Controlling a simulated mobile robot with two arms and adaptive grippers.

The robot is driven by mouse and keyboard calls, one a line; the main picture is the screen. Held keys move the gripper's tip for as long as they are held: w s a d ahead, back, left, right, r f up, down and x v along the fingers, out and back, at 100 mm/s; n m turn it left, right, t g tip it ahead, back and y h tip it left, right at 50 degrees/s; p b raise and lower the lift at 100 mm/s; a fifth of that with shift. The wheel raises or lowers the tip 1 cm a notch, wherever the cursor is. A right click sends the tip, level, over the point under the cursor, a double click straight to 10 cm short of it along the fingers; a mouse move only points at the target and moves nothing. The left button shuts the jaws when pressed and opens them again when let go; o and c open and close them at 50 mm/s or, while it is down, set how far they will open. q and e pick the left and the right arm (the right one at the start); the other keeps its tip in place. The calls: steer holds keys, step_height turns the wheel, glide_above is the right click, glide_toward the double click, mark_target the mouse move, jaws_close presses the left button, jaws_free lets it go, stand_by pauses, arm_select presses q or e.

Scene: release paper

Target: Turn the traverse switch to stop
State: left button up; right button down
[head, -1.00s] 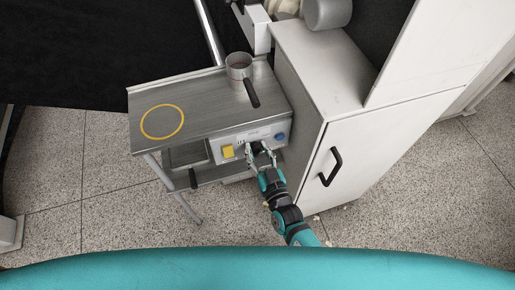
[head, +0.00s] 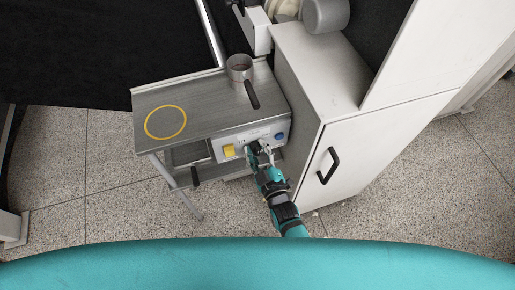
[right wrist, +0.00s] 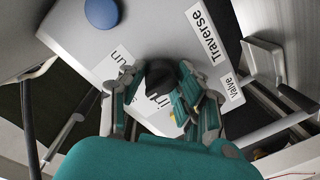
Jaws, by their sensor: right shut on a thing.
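The traverse switch is a dark rotary knob (right wrist: 160,76) on the pale front panel (right wrist: 75,40) of the metal bench. In the right wrist view it sits between the fingers of my right gripper (right wrist: 157,88), which is shut on it. A "Traverse" label (right wrist: 203,34) is beside it, and another label (right wrist: 123,70) is partly covered by a finger. In the head view my right gripper (head: 260,150) is at the panel and hides most of the knob. My left gripper is not in view.
A yellow switch (head: 229,151) is left of my gripper, and a blue button (head: 279,136) is to its right. A pot with a dark handle (head: 240,68) stands on the bench top (head: 200,100). A white cabinet (head: 345,140) stands close on the right.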

stand_by(0.3)
steer(key=c, duration=0.9)
jaws_free()
steer(key=shift+c, duration=0.2)
steer(key=v, duration=1.2)
